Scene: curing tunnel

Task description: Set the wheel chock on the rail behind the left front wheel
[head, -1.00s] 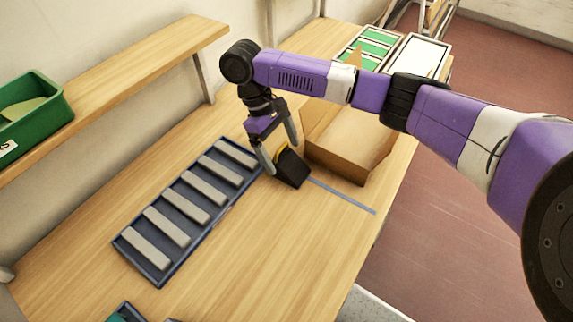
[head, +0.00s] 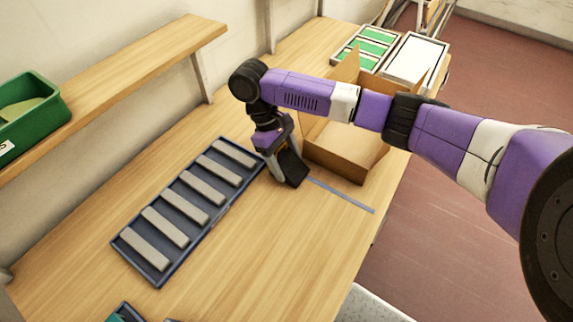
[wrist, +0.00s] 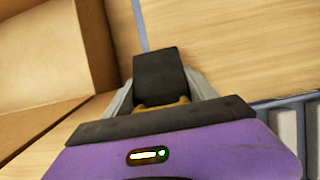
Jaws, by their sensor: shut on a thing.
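I cannot tell whether the block touches the bench. No wheel or rail can be made out.
A blue tray (head: 157,280) with several grey bars lies left of my gripper. An open cardboard box (head: 338,156) stands close on the right. A thin blue-grey strip (head: 342,195) lies in front of the box. The bench front is largely clear.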

